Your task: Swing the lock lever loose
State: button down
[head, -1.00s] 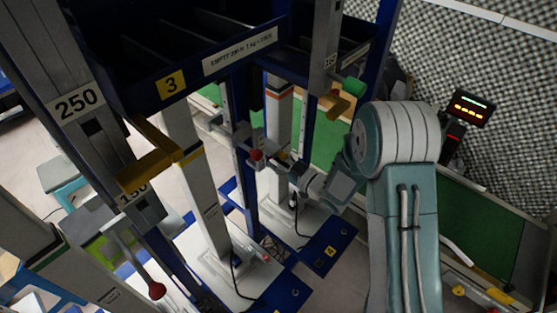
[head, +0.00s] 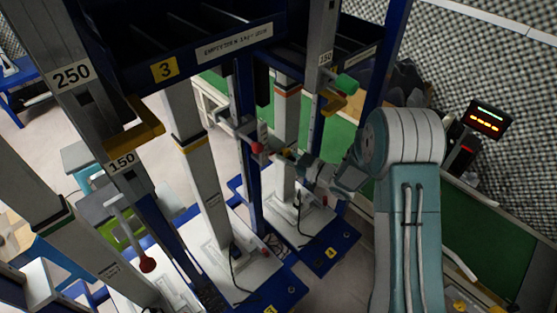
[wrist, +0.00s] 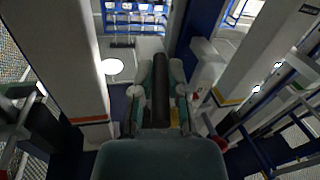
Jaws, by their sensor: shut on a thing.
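My gripper (head: 287,157) reaches in from the right at the blue frame in the head view, beside a metal lever with a red knob (head: 257,148). In the wrist view my gripper (wrist: 160,100) has its two fingers closed on either side of a dark round bar (wrist: 160,80), which I take to be the lock lever. The far end of the bar points away from the wrist. The exact contact is too small to make out in the head view.
A second red-knobbed lever (head: 147,264) hangs at the lower left, and a green knob (head: 347,83) is on the upper right post. Grey-white columns (head: 200,165) stand close by. Dark bins (head: 200,50) hang above. A lit display (head: 486,118) stands right.

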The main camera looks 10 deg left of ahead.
jog(key=shift+w+d+n+g+y, duration=0.15)
jog(key=shift+w+n+g, duration=0.25)
jog(key=shift+n+g, duration=1.25)
jog(key=shift+w+a+n+g+y, duration=0.15)
jog(key=shift+w+n+g, duration=0.55)
jog(key=shift+g, duration=1.65)
jog(key=shift+w+d+n+g+y, duration=0.15)
jog(key=shift+n+g+y, duration=0.05)
jog(key=shift+n+g, duration=1.6)
jog(key=shift+g, duration=0.4)
jog(key=c, duration=0.6)
grip_release()
jog(key=shift+c, duration=0.2)
jog(key=shift+m, duration=0.25)
